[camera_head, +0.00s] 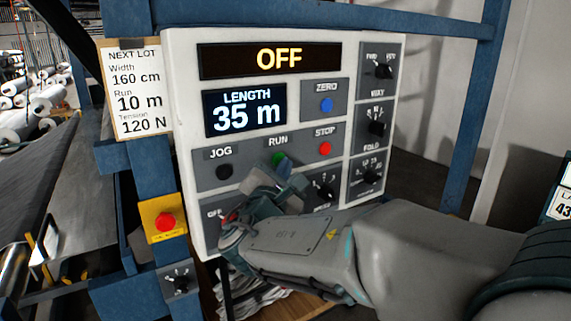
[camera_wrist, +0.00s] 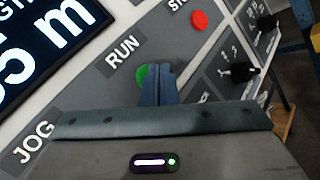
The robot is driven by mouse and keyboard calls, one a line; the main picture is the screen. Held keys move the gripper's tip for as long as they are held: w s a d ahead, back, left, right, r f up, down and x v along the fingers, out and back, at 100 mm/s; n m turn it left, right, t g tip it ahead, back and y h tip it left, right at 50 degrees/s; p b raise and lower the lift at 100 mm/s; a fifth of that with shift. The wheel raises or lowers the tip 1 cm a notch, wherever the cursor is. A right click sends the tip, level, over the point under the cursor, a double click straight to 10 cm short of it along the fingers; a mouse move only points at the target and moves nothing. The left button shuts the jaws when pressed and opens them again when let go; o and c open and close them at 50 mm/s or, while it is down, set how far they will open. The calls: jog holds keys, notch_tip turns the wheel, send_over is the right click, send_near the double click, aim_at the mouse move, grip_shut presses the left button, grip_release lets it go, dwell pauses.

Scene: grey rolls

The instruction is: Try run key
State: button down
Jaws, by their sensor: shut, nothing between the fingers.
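The control panel (camera_head: 185,120) is a white box on a blue frame. Its top display (camera_head: 278,58) reads OFF and its length display (camera_head: 245,112) reads 35 m. The green RUN button (camera_head: 278,158) sits under its RUN label, between JOG and STOP. My gripper (camera_head: 285,165) is shut and empty, with its fingertips at the RUN button. In the wrist view the shut fingers (camera_wrist: 157,72) overlap part of the green button (camera_wrist: 141,77). I cannot tell whether they touch it.
Near RUN are the black JOG button (camera_head: 224,172), red STOP button (camera_head: 325,148) and blue ZERO button (camera_head: 326,105). Black knobs (camera_head: 377,128) line the right side. A red button on a yellow plate (camera_head: 166,222) and a NEXT LOT card (camera_head: 135,90) are at left.

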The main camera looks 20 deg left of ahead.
jog(key=shift+w+a, duration=0.3)
jog(key=shift+a, duration=0.05)
dwell(0.8)
jog(key=shift+d+b, duration=0.1)
jog(key=shift+b, duration=0.2)
jog(key=shift+s+d+b, duration=0.5)
jog(key=shift+s+d, duration=0.05)
jog(key=s+d+b, duration=0.2)
jog(key=s+d, duration=0.1)
jog(key=shift+s+d, duration=0.1)
jog(key=shift+d, duration=0.3)
dwell(0.7)
